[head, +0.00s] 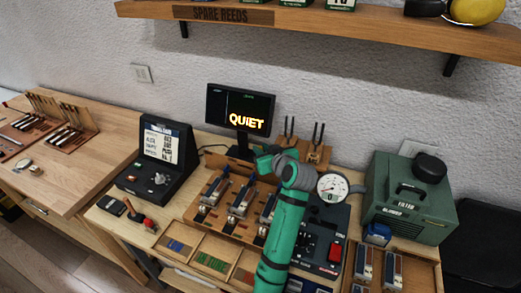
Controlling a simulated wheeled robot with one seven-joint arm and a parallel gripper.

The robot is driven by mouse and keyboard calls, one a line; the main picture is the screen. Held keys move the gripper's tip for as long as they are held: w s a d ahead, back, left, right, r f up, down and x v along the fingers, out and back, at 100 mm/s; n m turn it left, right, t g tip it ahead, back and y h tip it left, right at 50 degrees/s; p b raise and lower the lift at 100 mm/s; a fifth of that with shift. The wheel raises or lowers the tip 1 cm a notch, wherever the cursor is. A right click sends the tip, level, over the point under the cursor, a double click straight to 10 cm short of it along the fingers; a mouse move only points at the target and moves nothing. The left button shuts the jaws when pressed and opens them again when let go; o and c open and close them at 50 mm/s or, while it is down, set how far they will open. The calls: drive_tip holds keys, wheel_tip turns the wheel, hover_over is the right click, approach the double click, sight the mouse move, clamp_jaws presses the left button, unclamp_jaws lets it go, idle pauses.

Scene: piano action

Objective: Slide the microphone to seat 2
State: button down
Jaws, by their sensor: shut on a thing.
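My green arm reaches up from the bottom edge and bends left at the wrist. My gripper (264,167) is at its end, over the back of a wooden board (228,228) with a row of seats holding dark and silver reed pieces (241,199). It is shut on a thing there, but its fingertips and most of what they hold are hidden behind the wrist. I cannot make out the microphone clearly anywhere else. The arm also covers part of the row's right end. Seat numbers are too small to read.
A black monitor (240,110) reading QUIET stands behind the board. A black console (157,160) is at left, a round gauge (332,188) and green blower box (410,200) at right. A divided tray (205,257) lies in front. A shelf (330,28) hangs above.

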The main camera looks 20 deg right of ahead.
drive_tip(key=c, duration=1.6)
unclamp_jaws()
drive_tip(key=v, duration=1)
drive_tip(key=shift+s+a+r, duration=0.15)
drive_tip(key=shift+s+r, duration=0.05)
drive_tip(key=shift+s, duration=0.1)
drive_tip(key=shift+s, duration=0.1)
